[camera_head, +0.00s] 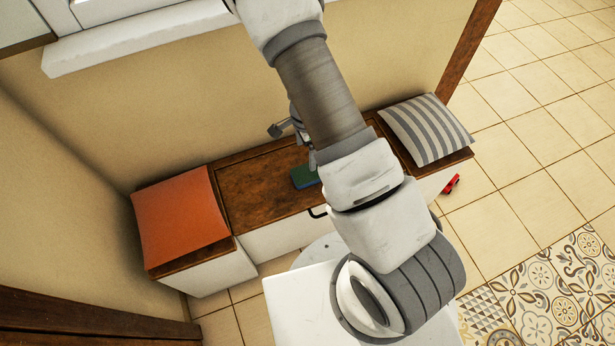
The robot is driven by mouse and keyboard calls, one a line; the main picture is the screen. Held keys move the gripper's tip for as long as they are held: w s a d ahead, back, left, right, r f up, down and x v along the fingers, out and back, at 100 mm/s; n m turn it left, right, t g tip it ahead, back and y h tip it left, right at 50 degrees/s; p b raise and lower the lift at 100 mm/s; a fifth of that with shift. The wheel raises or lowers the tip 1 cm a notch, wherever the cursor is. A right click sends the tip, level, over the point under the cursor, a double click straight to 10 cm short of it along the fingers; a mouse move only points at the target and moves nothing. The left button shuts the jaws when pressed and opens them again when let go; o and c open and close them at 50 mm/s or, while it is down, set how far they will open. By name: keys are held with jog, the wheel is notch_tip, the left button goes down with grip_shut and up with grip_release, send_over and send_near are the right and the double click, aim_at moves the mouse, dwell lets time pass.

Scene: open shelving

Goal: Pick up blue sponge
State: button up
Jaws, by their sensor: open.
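The blue sponge (304,180) lies on the brown wooden top of the low bench (253,193), near its middle. Its upper face looks dark green and its side blue. My arm hides its right end. My gripper (290,138) shows only in part behind my arm, up and slightly left of the sponge in the picture. It is open, and I see nothing in it. Its height above the bench is hard to tell.
An orange cushion (180,217) covers the bench's left end, and a striped cushion (426,128) lies at its right end. A wall (200,110) stands behind. A small red object (451,184) is on the tiled floor at right. The wood left of the sponge is clear.

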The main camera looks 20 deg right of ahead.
jog(key=b, duration=0.2)
send_over(308, 172)
jog(key=f, duration=0.6)
jog(key=shift+a+f, duration=0.25)
jog(key=shift+f, duration=0.05)
jog(key=f+b, duration=0.2)
jog(key=f, duration=0.3)
jog(key=shift+d+f+b, duration=0.15)
jog(key=shift+d+b, duration=0.05)
jog(key=shift+b, duration=0.1)
jog(key=c, duration=1.2)
jog(key=shift+o, duration=0.2)
notch_tip(308, 172, up, 5)
jog(key=p, duration=0.2)
jog(key=shift+p, duration=0.3)
jog(key=s+d+r+p, duration=0.1)
jog(key=s+d+r, duration=0.5)
jog(key=d, duration=0.4)
